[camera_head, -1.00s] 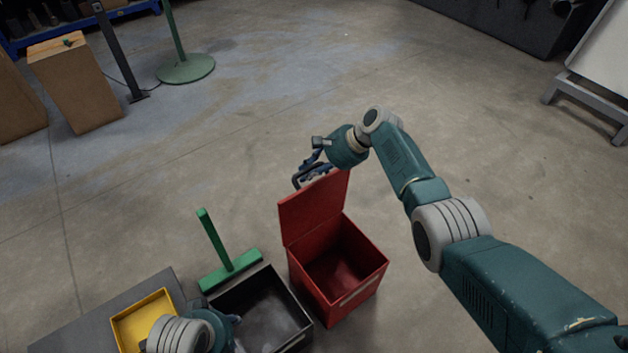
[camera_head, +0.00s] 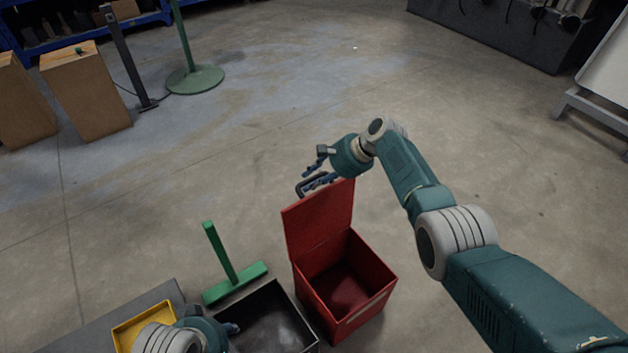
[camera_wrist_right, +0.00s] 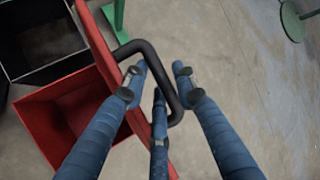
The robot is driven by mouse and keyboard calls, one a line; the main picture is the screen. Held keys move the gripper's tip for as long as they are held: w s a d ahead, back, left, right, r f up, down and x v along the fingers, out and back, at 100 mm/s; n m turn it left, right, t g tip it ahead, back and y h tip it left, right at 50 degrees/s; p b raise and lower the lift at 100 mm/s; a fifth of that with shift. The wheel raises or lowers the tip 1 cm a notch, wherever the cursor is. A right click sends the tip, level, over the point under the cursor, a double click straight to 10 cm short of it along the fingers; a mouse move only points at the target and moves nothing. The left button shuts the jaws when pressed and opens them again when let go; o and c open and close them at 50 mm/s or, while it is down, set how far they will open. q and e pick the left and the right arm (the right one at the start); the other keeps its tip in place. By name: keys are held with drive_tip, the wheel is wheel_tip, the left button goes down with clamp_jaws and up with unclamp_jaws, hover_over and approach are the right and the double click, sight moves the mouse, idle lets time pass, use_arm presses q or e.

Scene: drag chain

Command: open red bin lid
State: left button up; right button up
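The red bin (camera_head: 345,290) stands on the floor at the lower middle of the head view, its inside open to view. Its red lid (camera_head: 320,220) is raised, standing roughly upright at the bin's far left side. A dark bent handle (camera_wrist_right: 168,85) is on the lid's outer face in the right wrist view. My right gripper (camera_head: 313,182) is at the lid's top edge. In the wrist view its blue fingers (camera_wrist_right: 158,84) are spread apart around the handle. My left gripper (camera_head: 228,329) is at the bottom left, mostly hidden by its own wrist.
A black open bin (camera_head: 272,318) stands left of the red one, with a yellow bin (camera_head: 128,330) farther left. A green T-shaped piece (camera_head: 235,282) is behind the black bin. Cardboard boxes (camera_head: 86,95) and a green stand (camera_head: 196,79) are far back left. The central floor is clear.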

drive_tip(key=v, duration=1.2)
idle(0.3)
